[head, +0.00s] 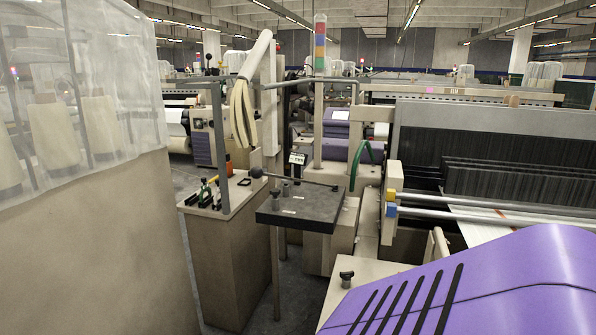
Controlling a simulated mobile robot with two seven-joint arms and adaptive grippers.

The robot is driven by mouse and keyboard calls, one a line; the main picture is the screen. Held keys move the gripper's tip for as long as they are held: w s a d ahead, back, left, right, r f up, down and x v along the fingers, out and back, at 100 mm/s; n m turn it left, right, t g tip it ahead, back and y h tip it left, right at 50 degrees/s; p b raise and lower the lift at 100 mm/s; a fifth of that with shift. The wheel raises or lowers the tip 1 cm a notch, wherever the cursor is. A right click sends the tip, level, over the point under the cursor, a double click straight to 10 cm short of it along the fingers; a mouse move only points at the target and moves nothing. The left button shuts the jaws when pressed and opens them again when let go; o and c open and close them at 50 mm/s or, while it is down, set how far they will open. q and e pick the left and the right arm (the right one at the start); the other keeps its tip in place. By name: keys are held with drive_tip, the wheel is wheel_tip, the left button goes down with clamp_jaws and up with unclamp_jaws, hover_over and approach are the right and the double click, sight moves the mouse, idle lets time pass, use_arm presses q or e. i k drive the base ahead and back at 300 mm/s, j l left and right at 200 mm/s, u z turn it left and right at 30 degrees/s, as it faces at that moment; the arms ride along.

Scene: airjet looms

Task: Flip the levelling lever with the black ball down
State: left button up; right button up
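The levelling lever (300,181) is a thin dark rod above a small dark-topped stand (312,206) in the middle of the head view. A black ball (257,172) sits at its left end, near the stand's back left corner. The rod runs right from the ball, nearly level and tilting slightly down in the picture. Its right end is near the back right of the stand; the pivot is too small to make out. Neither of my grippers is in view.
A beige cabinet (226,260) with small tools on top stands left of the stand. A plastic-wrapped yarn creel (75,100) fills the left. A loom (495,140) and a purple cloth roll (490,285) take up the right. A narrow strip of floor shows in front of the stand.

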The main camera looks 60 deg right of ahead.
sight(256, 173)
drive_tip(key=z, duration=0.4)
drive_tip(key=l+z, duration=0.1)
drive_tip(key=z, duration=0.25)
drive_tip(key=l+z, duration=0.1)
drive_tip(key=z, duration=0.7)
drive_tip(key=k+l+u, duration=0.1)
drive_tip(key=k+l, duration=0.05)
